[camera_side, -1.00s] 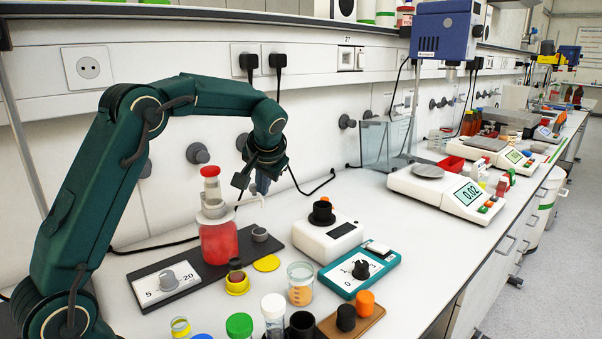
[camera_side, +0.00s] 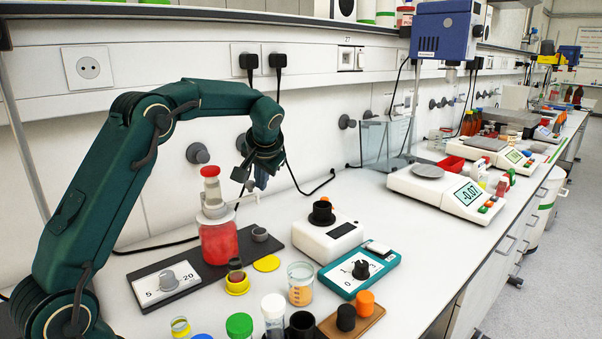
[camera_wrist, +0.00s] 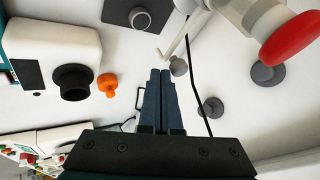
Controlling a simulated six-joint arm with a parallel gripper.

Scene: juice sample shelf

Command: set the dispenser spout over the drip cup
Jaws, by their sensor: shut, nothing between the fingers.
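The dispenser is a bottle of red liquid (camera_side: 219,243) with a white head and a red cap (camera_side: 210,171); the cap also shows in the wrist view (camera_wrist: 290,38). Its thin white spout (camera_side: 246,197) sticks out to the right. The small grey drip cup (camera_side: 260,234) stands on the dark base right of the bottle; it also shows in the wrist view (camera_wrist: 140,18). The spout tip points behind the cup, apart from it. My gripper (camera_side: 261,187) is shut and empty, close by the spout tip; whether it touches is unclear. The wrist view shows its closed fingers (camera_wrist: 160,73) just below the spout (camera_wrist: 183,36).
A white device with a black knob (camera_side: 323,212) stands right of the cup. A yellow disc (camera_side: 267,263) and a yellow-based vial (camera_side: 237,281) lie in front. Wall knobs and a hanging cable (camera_side: 300,190) are behind my gripper. Balances stand farther right.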

